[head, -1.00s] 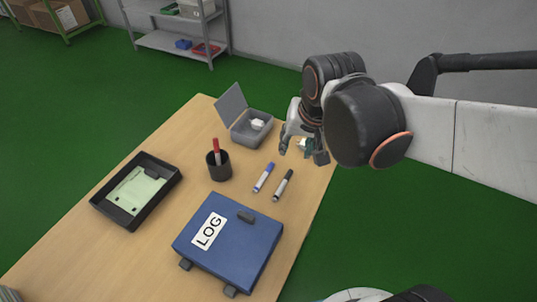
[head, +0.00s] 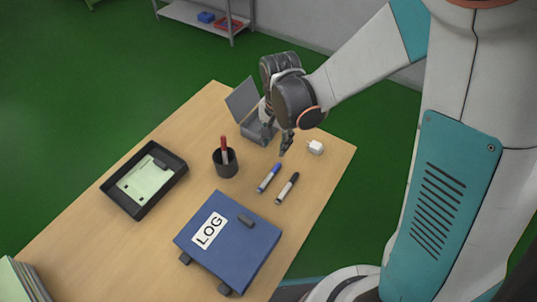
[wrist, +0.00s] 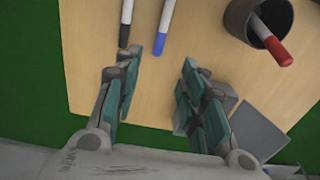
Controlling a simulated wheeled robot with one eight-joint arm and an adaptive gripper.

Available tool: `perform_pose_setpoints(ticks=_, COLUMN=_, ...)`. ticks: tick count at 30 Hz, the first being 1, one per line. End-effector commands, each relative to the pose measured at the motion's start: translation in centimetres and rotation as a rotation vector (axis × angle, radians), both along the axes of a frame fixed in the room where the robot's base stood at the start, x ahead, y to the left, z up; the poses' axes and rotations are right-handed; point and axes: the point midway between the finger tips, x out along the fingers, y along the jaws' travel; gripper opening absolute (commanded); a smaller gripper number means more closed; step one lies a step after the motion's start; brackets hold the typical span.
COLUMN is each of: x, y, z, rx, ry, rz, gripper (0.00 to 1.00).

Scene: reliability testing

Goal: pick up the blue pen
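The blue pen (head: 269,178) lies on the table, with a white barrel and a blue cap. In the wrist view the blue pen (wrist: 164,28) lies ahead of the gap between my fingers, with its blue cap toward me. My gripper (head: 286,144) hangs above the table, beyond the pen's cap end and apart from it. In the wrist view my gripper (wrist: 158,64) is open, with nothing between its fingers.
A black-capped pen (head: 287,188) lies close beside the blue one. A dark cup (head: 226,166) with a red marker (head: 224,148), a grey lidded box (head: 253,134), a white plug-like block (head: 315,147), a black tray (head: 177,180) and a blue LOG case (head: 240,249) also occupy the table.

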Motion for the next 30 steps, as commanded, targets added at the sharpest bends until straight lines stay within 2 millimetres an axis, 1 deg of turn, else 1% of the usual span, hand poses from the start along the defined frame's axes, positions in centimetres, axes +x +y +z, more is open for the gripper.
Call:
perform_pose_setpoints(ticks=1, x=0.0, y=0.3, z=-0.3, rx=-0.002, ry=0.008, rz=-0.005, gripper=0.38)
perform_pose_setpoints(ticks=5, x=-0.1, y=0.6, z=-1.3, rx=-0.005, ry=0.016, rz=-0.015, gripper=0.38)
perform_pose_setpoints(ticks=8, x=-0.1, y=0.6, z=-2.8, rx=-0.004, ry=0.017, rz=-0.016, gripper=0.38)
perform_pose_setpoints(ticks=12, x=-0.1, y=0.6, z=-5.6, rx=-0.005, ry=0.016, rz=-0.015, gripper=0.38)
perform_pose_setpoints(ticks=15, x=-0.1, y=0.6, z=-7.3, rx=-0.005, ry=0.016, rz=-0.015, gripper=0.38)
perform_pose_setpoints(ticks=18, x=-0.1, y=0.6, z=-8.6, rx=-0.005, ry=0.016, rz=-0.015, gripper=0.38)
perform_pose_setpoints(ticks=26, x=-0.1, y=0.6, z=-9.9, rx=-0.005, ry=0.016, rz=-0.015, gripper=0.38)
perform_pose_setpoints(ticks=30, x=-0.1, y=0.6, z=-11.6, rx=-0.005, ry=0.016, rz=-0.015, gripper=0.38)
